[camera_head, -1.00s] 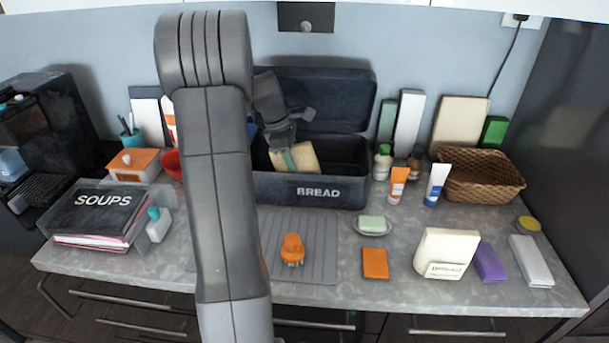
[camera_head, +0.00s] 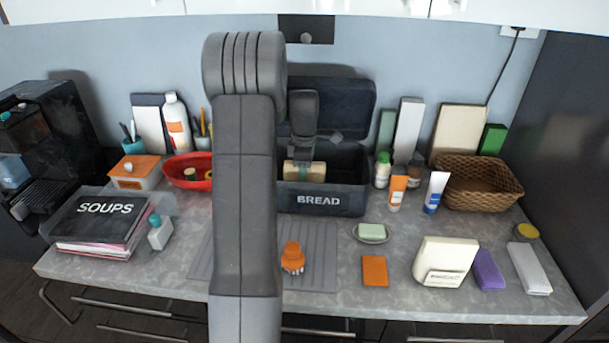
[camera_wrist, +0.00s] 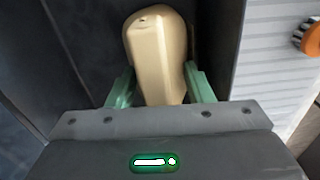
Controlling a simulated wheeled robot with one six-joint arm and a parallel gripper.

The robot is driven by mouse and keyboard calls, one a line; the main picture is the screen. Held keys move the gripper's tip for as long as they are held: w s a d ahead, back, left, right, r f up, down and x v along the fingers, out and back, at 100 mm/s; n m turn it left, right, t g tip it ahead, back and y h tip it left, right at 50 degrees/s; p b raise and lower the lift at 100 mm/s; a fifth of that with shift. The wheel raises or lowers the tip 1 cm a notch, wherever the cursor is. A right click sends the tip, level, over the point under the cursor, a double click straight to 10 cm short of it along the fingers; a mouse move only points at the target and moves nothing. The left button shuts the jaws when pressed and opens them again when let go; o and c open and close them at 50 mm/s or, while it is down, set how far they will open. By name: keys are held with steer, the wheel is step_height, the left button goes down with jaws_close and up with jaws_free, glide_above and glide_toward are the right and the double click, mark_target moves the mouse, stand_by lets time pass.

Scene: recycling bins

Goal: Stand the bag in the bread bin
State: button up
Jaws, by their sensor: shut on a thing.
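The beige bag (camera_head: 318,173) is in my gripper (camera_head: 303,170), at the opening of the dark bread bin (camera_head: 350,203). The bin's lid stands open behind, and its front reads BREAD. In the head view the bag looks level, just behind the front wall; its lower part is hidden by that wall. In the wrist view the bag (camera_wrist: 156,50) sits between the green fingers (camera_wrist: 160,88), with the bin's dark inside (camera_wrist: 85,45) around it. Whether the bag touches the bin floor cannot be told. My arm hides the bin's left part.
A red bowl (camera_head: 182,182) is left of the bin. Bottles and tubes (camera_head: 396,190) and a wicker basket (camera_head: 478,194) are to the right. An orange brush (camera_head: 292,259) is on the grey mat (camera_head: 318,270) in front. A soap dish (camera_head: 371,239) lies front right.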

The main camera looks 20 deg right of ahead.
stand_by(0.3)
steer(key=o, duration=1.3)
steer(key=shift+f, duration=0.1)
steer(key=shift+r+b, duration=0.45)
steer(key=shift+r, duration=3.45)
